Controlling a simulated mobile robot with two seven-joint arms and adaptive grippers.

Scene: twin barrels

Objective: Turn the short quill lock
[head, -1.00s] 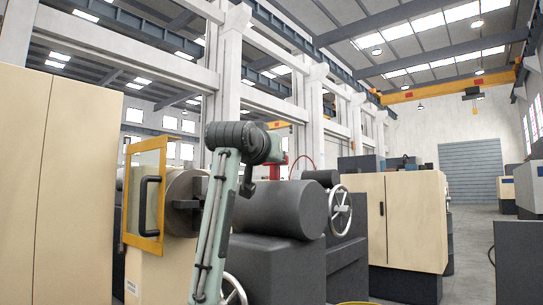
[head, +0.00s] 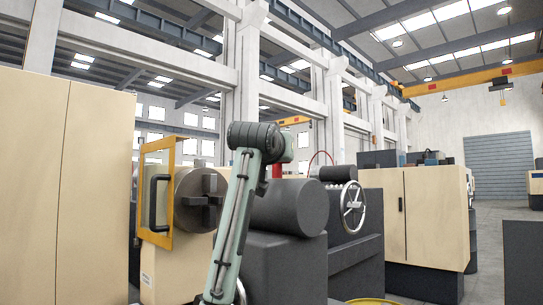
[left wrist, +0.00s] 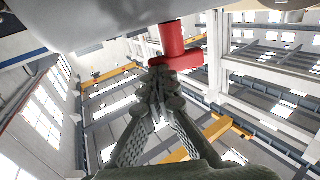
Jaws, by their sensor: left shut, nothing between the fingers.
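A red lock handle (left wrist: 182,45) hangs from the pale grey underside at the top of the left wrist view, a stem with a crossbar. My left gripper (left wrist: 158,75) is shut and empty, its fingertips just below the crossbar's left part. I cannot tell whether they touch it. In the head view a red piece (head: 277,171) shows between my arm and the large dark grey barrel (head: 292,207). A shorter dark barrel (head: 338,173) is behind it to the right. My left gripper is hidden in the head view. My right gripper is not in view.
A chuck (head: 203,200) with a yellow-framed guard (head: 157,195) stands left of my arm. Beige cabinets (head: 430,220) stand farther right, and a tall beige panel (head: 65,190) fills the left.

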